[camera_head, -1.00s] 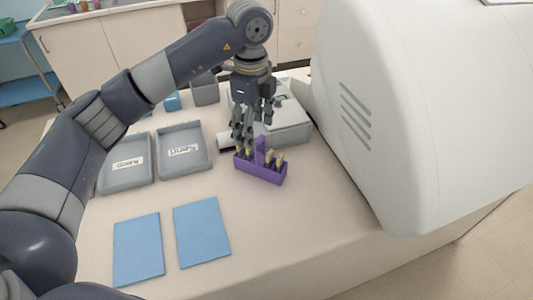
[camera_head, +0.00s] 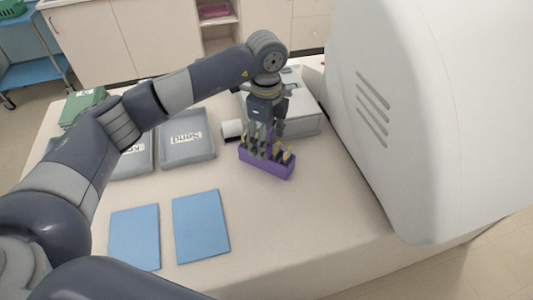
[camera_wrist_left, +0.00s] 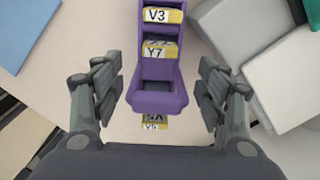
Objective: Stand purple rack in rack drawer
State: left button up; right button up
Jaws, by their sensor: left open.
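The purple rack (camera_head: 266,164) stands on the table in front of the grey-white device, with several yellow-topped slides in it. In the left wrist view the rack (camera_wrist_left: 158,97) shows slides labelled V3 (camera_wrist_left: 157,15) and Y7 (camera_wrist_left: 160,49). My left gripper (camera_head: 262,150) is open and lowered over the rack. In the left wrist view its fingers (camera_wrist_left: 150,100) are spread to either side of the rack's near end, with gaps on both sides. Which part is the rack drawer cannot be told. My right gripper is not in view.
A grey tray marked Send (camera_head: 188,160) and another grey tray (camera_head: 135,166) lie left of the rack. Two blue mats (camera_head: 201,226) lie in front. A low grey-white device (camera_head: 309,117) stands behind the rack, and a large white machine (camera_head: 440,120) stands at right.

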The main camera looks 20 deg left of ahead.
aim_at(275, 168)
pick_arm(q)
notch_tip(275, 168, down, 3)
jog(key=shift+s+f+p, duration=0.15)
jog(key=shift+p, duration=0.7)
jog(key=shift+f, duration=0.55)
jog(key=c, duration=1.2)
jog(key=shift+r, duration=0.1)
jog(key=shift+c, duration=0.7)
jog(key=shift+r, duration=0.1)
